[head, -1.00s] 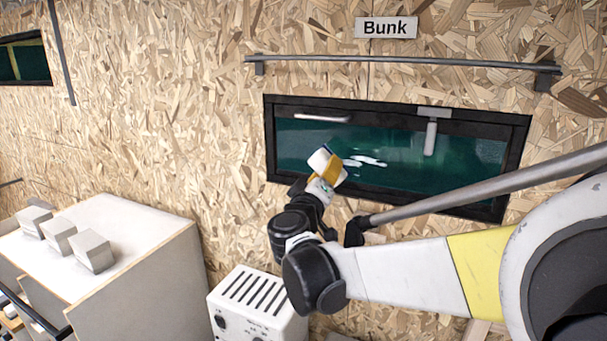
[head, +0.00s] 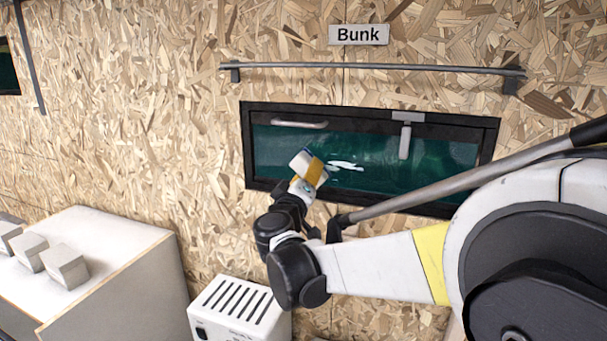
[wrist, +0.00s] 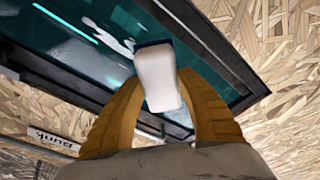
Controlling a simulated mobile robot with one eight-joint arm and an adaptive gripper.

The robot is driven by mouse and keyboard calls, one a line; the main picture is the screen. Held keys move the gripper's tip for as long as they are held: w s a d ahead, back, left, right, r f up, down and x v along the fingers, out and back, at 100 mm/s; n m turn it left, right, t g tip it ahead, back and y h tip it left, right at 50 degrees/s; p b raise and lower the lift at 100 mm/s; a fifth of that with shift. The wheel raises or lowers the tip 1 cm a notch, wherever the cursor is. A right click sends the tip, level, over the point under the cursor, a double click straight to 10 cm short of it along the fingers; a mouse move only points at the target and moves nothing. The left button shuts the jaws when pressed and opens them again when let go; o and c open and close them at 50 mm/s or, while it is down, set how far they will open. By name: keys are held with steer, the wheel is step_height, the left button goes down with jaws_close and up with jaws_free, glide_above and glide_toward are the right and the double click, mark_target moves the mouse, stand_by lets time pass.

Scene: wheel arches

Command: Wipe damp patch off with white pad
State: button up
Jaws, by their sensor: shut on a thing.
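My gripper (head: 313,168) is shut on the white pad (head: 299,160), holding it in front of the window (head: 376,186) under the Bunk sign. In the wrist view the pad (wrist: 157,78) sits between the two yellow fingers (wrist: 160,104), with a dark blue edge at its far end. Whether the pad touches the glass I cannot tell. White streaks (head: 346,165) show on the glass just right of the pad; they also show in the wrist view (wrist: 107,33). A paler, hazy area (head: 436,160) lies on the right part of the glass and may be the damp patch.
A grey rail (head: 370,68) runs above the window. A window handle (head: 405,140) hangs from the top of the frame. A white vented box (head: 240,312) stands below. A white cabinet (head: 100,255) with several pale blocks stands at left.

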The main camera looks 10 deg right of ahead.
steer(key=shift+x, duration=0.9)
steer(key=shift+d+f, duration=0.1)
steer(key=shift+d, duration=0.1)
steer(key=shift+s+d+b, duration=0.15)
steer(key=shift+s+d, duration=0.95)
steer(key=shift+d, duration=0.55)
steer(key=shift+s+d+b, duration=0.15)
steer(key=shift+s+d, duration=1)
steer(key=shift+d, duration=0.5)
steer(key=shift+s+d+b, duration=0.15)
steer(key=shift+s+d, duration=0.95)
steer(key=shift+d, duration=0.55)
steer(key=shift+w+a+b, duration=0.35)
steer(key=shift+w+a, duration=0.75)
steer(key=shift+a, duration=0.6)
steer(key=shift+w+a+b, duration=0.35)
steer(key=shift+w+a, duration=0.8)
steer(key=shift+a, duration=0.5)
steer(key=shift+w+a+b, duration=0.35)
steer(key=shift+w+a, duration=0.75)
steer(key=shift+a, duration=0.6)
steer(key=shift+a+r+v, duration=0.15)
steer(key=shift+v, duration=1.3)
steer(key=shift+a+r+v, duration=0.15)
steer(key=shift+r+v, duration=0.05)
steer(key=shift+v, duration=1.3)
steer(key=shift+w, duration=0.1)
